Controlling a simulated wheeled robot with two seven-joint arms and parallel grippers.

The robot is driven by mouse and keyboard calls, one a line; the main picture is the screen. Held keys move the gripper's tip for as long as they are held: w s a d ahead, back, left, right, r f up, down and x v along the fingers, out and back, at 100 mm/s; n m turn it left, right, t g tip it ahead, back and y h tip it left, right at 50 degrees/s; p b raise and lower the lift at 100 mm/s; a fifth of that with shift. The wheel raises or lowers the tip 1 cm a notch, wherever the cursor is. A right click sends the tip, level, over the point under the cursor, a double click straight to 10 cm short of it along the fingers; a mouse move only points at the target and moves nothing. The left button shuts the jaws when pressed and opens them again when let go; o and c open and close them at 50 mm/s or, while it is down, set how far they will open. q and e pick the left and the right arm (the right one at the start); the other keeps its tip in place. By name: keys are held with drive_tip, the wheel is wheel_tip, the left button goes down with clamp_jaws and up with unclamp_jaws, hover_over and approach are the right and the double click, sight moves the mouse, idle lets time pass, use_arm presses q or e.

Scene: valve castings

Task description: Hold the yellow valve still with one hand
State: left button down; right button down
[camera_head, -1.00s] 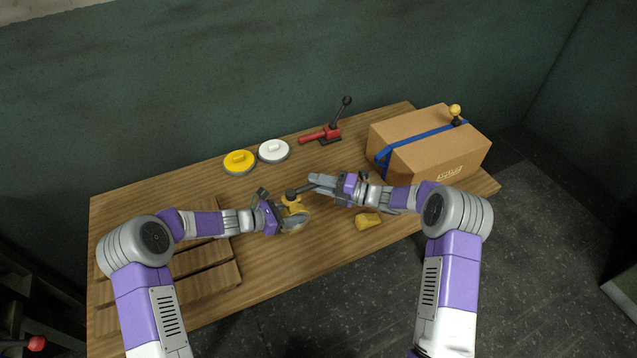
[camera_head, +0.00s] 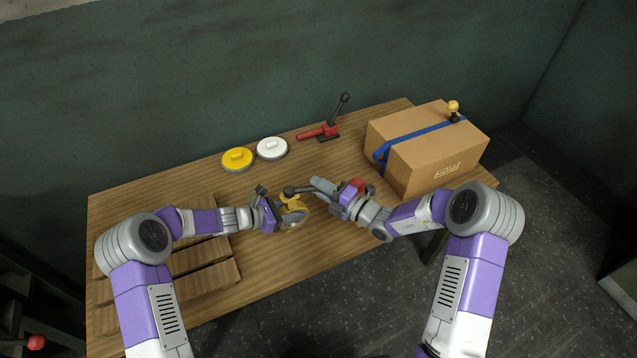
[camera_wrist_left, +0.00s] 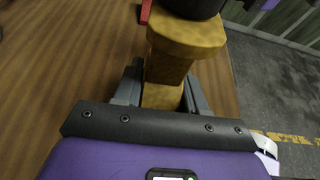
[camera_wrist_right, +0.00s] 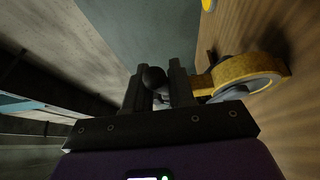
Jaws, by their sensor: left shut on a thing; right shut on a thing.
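The yellow valve (camera_head: 292,203) is near the middle of the table, with a round flanged opening toward the front. My left gripper (camera_head: 279,209) is shut on its body from the left. In the left wrist view the yellow casting (camera_wrist_left: 165,70) sits between the fingers, under a black part. My right gripper (camera_head: 316,187) is shut at the dark lever (camera_head: 298,190) on top of the valve. In the right wrist view a dark round knob (camera_wrist_right: 153,77) shows between the fingers, with the valve's ring (camera_wrist_right: 250,75) beside them. The fingers hide the exact contact.
A cardboard box (camera_head: 432,165) with a blue strap stands at the right. A red toggle clamp (camera_head: 325,131), a white disc (camera_head: 272,148) and a yellow disc (camera_head: 237,159) are at the back. A red object (camera_head: 357,184) shows beside my right gripper. Wooden slats (camera_head: 205,268) lie front left.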

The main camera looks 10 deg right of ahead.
drive_tip(key=shift+s+m+t+h, duration=0.75)
drive_tip(key=shift+m+t+h, duration=0.35)
drive_tip(key=shift+t+h, duration=0.15)
drive_tip(key=c, duration=1)
unclamp_jaws()
drive_tip(key=shift+c, duration=0.2)
drive_tip(key=shift+s, duration=0.1)
drive_tip(key=v, duration=1.2)
drive_tip(key=shift+r, duration=0.1)
use_arm(q)
drive_tip(key=c, duration=0.6)
unclamp_jaws()
use_arm(e)
drive_tip(key=shift+a, duration=0.1)
use_arm(q)
drive_tip(key=shift+o, duration=0.2)
drive_tip(key=shift+a, duration=0.1)
